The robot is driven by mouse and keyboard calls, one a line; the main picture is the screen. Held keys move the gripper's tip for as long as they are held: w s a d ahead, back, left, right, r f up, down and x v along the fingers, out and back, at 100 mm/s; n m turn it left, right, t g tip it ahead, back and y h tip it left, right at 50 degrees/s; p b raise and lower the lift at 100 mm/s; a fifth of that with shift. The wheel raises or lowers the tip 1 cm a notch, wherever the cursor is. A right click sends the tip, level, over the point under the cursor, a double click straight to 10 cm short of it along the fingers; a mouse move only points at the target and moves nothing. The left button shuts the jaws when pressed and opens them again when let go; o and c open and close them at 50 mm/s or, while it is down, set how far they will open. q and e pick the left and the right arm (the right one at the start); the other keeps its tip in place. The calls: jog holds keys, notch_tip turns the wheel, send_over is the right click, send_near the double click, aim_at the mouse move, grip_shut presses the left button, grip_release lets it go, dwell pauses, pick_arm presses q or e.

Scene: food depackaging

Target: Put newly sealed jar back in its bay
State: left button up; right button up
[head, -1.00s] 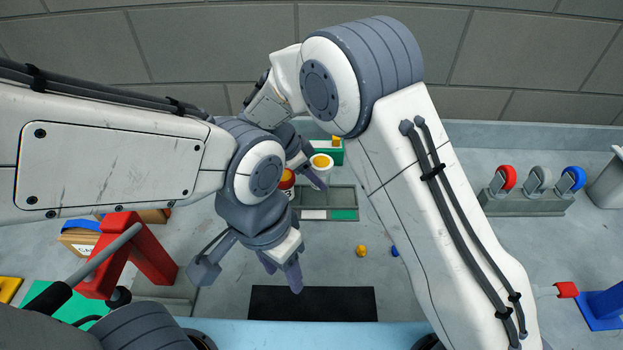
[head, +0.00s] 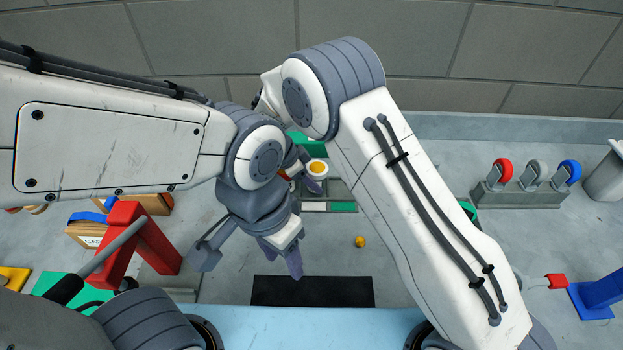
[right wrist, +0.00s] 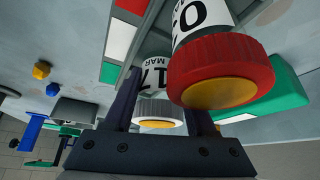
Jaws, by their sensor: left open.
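A jar with a white-rimmed, yellow-topped lid (head: 317,168) and a label reading "17 MAR" (right wrist: 155,78) is between the fingers of my right gripper (right wrist: 165,115), which look closed against its sides. A red-lidded jar (right wrist: 222,75) stands beside it, nearer the wrist camera; in the head view only a sliver of it shows. The grey bay tray (head: 341,191), with white and green front strips, lies just below the held jar in the head view. Whether the jar's base touches the tray is hidden. My left gripper (head: 281,262) is open and empty, in front of the tray.
A green block (head: 307,145) is behind the jars. A small yellow piece (head: 360,241) and a black mat (head: 312,291) lie in front of the tray. A red stand (head: 125,240) and boxes are at left. A rack with red, grey and blue rings (head: 525,190) is at right.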

jog(key=o, duration=0.6)
jog(key=shift+c, duration=0.2)
jog(key=shift+r+p, duration=0.25)
jog(key=shift+p, duration=0.1)
jog(key=shift+a+r, duration=0.15)
jog(key=b+v, duration=0.4)
jog(key=v, duration=0.7)
jog(key=shift+r, duration=0.3)
